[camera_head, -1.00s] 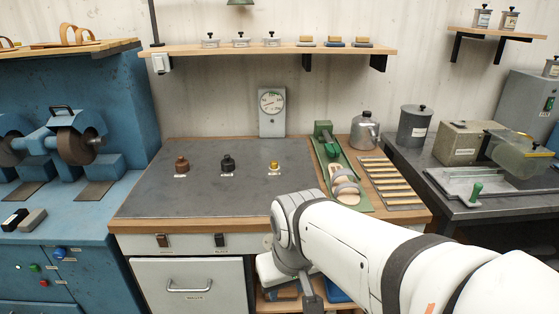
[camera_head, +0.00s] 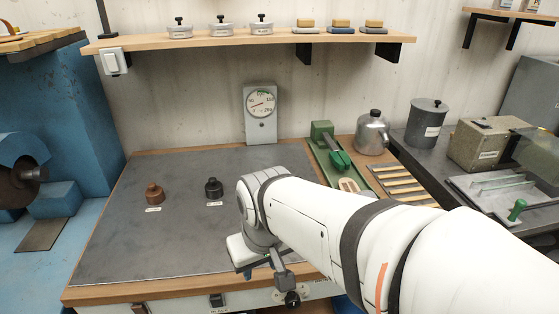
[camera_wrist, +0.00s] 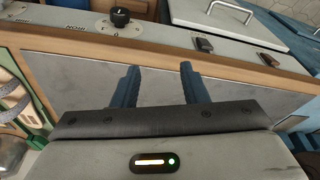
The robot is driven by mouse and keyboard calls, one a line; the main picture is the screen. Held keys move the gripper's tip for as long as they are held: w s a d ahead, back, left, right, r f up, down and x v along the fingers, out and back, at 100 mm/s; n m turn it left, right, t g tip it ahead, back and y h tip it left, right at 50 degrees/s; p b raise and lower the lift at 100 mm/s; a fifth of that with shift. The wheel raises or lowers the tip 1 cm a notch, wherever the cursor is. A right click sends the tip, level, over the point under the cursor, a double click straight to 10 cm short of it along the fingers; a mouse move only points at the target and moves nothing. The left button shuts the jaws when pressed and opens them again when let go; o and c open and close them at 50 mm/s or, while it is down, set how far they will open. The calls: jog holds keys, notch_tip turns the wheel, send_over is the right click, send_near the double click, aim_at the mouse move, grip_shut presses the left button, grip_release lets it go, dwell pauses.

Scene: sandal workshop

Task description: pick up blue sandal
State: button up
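I cannot make out a blue sandal in either view. A pale sandal sole (camera_head: 348,185) lies in the green tray (camera_head: 318,158) at the right of the bench, partly hidden behind my arm. In the wrist view, strapped sandal-like shapes (camera_wrist: 12,103) show at the left edge, cut off. My gripper (camera_wrist: 158,85) is open and empty, its two dark blue fingers apart over the grey bench plate (camera_wrist: 75,80). In the head view, my gripper (camera_head: 266,274) hangs over the front edge of the bench, near the black knob (camera_head: 292,299).
A shelf (camera_head: 240,40) hangs above.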

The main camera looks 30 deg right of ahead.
jog(key=shift+s+a, duration=0.1)
jog(key=w+d+m+g+h, duration=0.3)
jog(key=w+d+m+g, duration=0.1)
jog(key=d, duration=0.6)
jog(key=w+d+f+m+g+h, duration=0.1)
jog(key=w+d+m+g+h, duration=0.3)
jog(key=d, duration=0.6)
jog(key=w+d+m+g+h, duration=0.3)
jog(key=w+d, duration=0.4)
jog(key=d, duration=0.3)
jog(key=shift+f+m+g, duration=0.15)
jog(key=shift+m+g, duration=0.45)
jog(key=shift+g, duration=0.1)
jog(key=shift+s+d, duration=0.1)
jog(key=shift+d, duration=0.1)
jog(key=shift+x, duration=0.95)
jog(key=shift+h, duration=0.3)
jog(key=x, duration=0.2)
jog(key=p+x, duration=0.1)
jog(key=x, duration=0.2)
jog(key=shift+s+f, duration=0.3)
jog(key=shift+s, duration=0.05)
jog(key=shift+c, duration=0.6)
grip_shut()
